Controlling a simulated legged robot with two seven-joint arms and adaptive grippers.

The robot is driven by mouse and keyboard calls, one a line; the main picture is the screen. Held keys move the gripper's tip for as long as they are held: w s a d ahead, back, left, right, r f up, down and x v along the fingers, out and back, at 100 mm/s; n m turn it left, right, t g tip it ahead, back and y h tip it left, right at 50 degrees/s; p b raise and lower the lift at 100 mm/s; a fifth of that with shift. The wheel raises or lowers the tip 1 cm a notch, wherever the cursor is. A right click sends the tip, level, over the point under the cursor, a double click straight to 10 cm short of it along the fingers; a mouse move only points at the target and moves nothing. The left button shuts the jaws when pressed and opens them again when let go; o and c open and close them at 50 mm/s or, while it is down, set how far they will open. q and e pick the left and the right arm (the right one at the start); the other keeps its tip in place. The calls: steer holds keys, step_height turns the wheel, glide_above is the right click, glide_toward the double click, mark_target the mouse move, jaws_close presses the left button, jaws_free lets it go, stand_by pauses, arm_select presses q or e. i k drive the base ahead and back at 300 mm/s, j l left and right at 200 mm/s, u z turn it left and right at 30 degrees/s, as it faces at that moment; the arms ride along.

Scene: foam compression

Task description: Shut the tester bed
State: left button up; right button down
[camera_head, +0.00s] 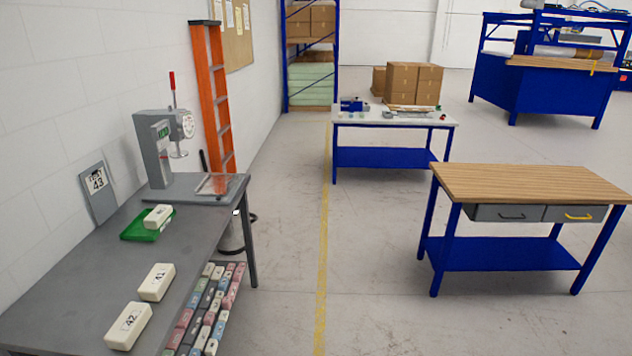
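The grey tester (155,150) stands at the far end of the grey bench on the left, with a red-tipped lever (172,82) pointing up. A round plate (179,153) hangs from its head. On its base, to the right, lies a flat, partly see-through bed piece (214,184); at this size I cannot tell how far open it is. No foam block shows on the bed. Neither of my grippers is in view.
The grey bench (75,262) holds a green tray (140,228) with a white block on it, and white blocks labelled 41 (156,282) and 42 (128,326). Coloured blocks (207,305) fill a lower shelf. An orange ladder (213,100) leans behind. Open floor (375,260) lies right of the bench.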

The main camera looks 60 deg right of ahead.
mark_target(212, 184)
steer(key=z, duration=1.3)
steer(key=i+u, duration=0.1)
steer(key=u, duration=0.25)
steer(key=i+l+u, duration=0.35)
steer(key=i+l, duration=0.15)
steer(key=i+l+u, duration=0.35)
steer(key=i+l, duration=0.15)
steer(key=l, duration=0.15)
